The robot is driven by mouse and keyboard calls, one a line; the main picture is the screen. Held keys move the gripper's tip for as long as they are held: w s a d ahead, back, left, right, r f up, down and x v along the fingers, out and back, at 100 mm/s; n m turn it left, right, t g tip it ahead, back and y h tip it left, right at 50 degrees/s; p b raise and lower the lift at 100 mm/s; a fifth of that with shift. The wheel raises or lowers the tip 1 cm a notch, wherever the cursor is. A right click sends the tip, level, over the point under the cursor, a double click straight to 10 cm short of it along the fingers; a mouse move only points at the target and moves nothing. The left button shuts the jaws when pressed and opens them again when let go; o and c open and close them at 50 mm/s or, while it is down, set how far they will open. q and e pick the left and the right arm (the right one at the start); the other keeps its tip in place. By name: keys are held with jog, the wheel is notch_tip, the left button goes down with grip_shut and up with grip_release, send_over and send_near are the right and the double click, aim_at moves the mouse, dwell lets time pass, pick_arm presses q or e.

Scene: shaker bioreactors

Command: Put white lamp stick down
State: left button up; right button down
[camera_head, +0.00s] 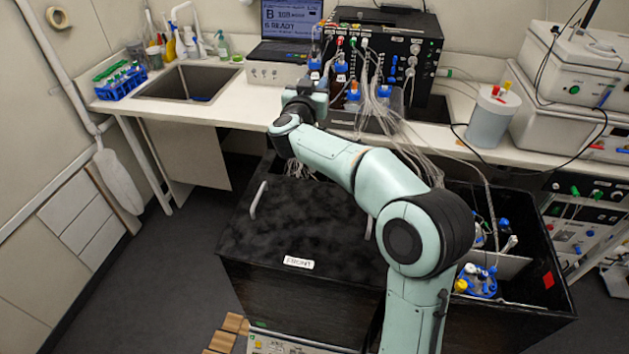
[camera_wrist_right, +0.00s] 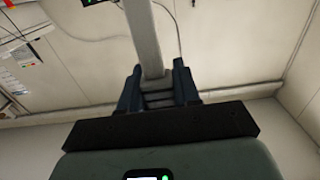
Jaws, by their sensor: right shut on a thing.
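In the right wrist view, my right gripper (camera_wrist_right: 158,88) is shut on a pale grey-white stick (camera_wrist_right: 145,38), the white lamp stick. The stick runs up from between the dark fingers to the top edge of the picture. In the head view my right arm reaches forward over the black box to the front of the bench. Its fingers and the stick cannot be made out there. My left gripper is in neither view.
The white bench (camera_head: 245,99) carries a sink (camera_head: 188,83), a blue tube rack (camera_head: 120,82), a laptop (camera_head: 291,20) and a black control unit (camera_head: 405,45) with many tubes. A large black box with a dark lid (camera_head: 300,225) stands in front.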

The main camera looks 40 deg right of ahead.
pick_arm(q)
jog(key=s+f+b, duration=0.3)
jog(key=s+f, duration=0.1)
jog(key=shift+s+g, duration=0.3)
pick_arm(e)
notch_tip(320, 180, down, 18)
jog(key=shift+f, duration=0.15)
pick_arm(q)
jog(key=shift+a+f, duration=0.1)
pick_arm(e)
jog(key=shift+f, duration=0.2)
jog(key=c, duration=0.8)
grip_release()
jog(key=shift+s, duration=0.1)
jog(key=shift+r, duration=0.15)
